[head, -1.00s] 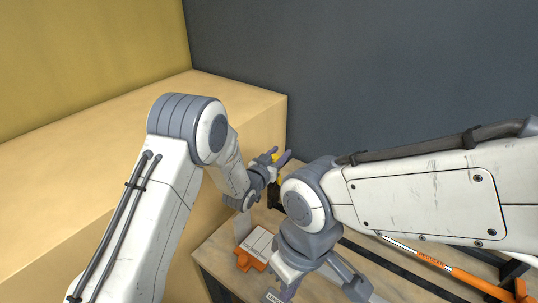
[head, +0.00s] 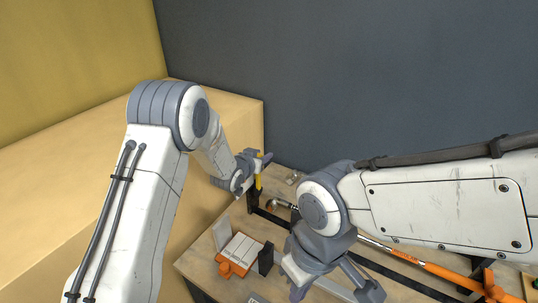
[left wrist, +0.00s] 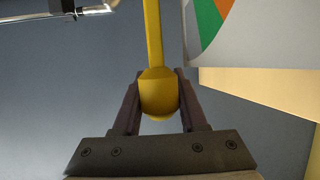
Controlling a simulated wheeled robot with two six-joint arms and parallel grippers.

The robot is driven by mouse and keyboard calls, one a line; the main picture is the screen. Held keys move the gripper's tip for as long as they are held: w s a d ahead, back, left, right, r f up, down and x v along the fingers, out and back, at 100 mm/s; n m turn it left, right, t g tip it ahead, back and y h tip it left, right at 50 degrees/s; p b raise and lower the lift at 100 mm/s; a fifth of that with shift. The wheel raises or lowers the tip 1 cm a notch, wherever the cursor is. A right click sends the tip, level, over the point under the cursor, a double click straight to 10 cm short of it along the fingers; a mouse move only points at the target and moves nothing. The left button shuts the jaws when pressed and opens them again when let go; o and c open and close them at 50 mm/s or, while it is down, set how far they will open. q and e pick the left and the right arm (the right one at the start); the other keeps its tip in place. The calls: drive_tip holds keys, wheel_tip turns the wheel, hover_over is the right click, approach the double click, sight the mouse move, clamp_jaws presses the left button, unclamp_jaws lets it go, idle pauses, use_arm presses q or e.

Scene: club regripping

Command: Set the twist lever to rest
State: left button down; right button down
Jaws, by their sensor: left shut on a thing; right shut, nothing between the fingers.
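The twist lever, a yellow handle with a rounded end, shows upright in the left wrist view (left wrist: 153,45) and small in the head view (head: 258,184). My left gripper (head: 262,163) is shut on its rounded end, with one finger on each side in the left wrist view (left wrist: 158,100). Its mounting is not clear. A pale panel with green and orange sectors (left wrist: 208,25) is at the upper right of the left wrist view. My right gripper (head: 298,291) is low over the table, shut and empty, partly hidden by its own arm.
A wooden table (head: 205,262) bears an orange-and-white tray (head: 232,268), a dark upright block (head: 265,258) and a ratchet-like tool (head: 275,204). An orange-handled bar (head: 450,277) lies at right. A large tan box (head: 100,150) stands at left, before a dark wall.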

use_arm(q)
drive_tip(key=shift+w+r, duration=0.1)
drive_tip(key=shift+r, duration=0.05)
drive_tip(key=c, duration=0.9)
unclamp_jaws()
drive_tip(key=o, duration=0.5)
drive_tip(key=shift+c, duration=0.2)
drive_tip(key=b+v, duration=0.4)
drive_tip(key=v, duration=0.6)
drive_tip(key=shift+a, duration=0.2)
